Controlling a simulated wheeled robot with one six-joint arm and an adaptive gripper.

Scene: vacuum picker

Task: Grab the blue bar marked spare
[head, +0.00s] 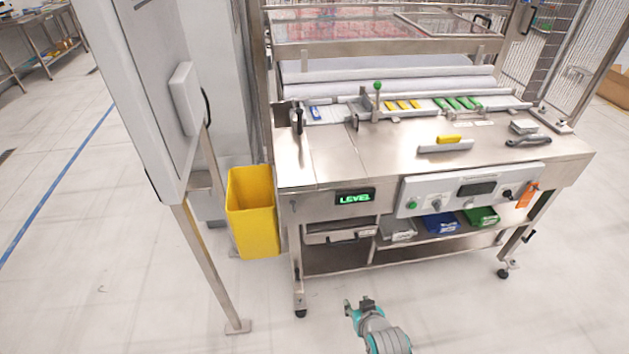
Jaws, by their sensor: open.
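My gripper (357,302) is at the bottom middle of the head view, low in front of the table. It is open, with nothing seen between the fingers, and well apart from the blue bar.
A green-knobbed post (377,97) and a dark-handled lever (297,119) flank the blue bar. The steel tabletop (385,150) is mostly clear.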

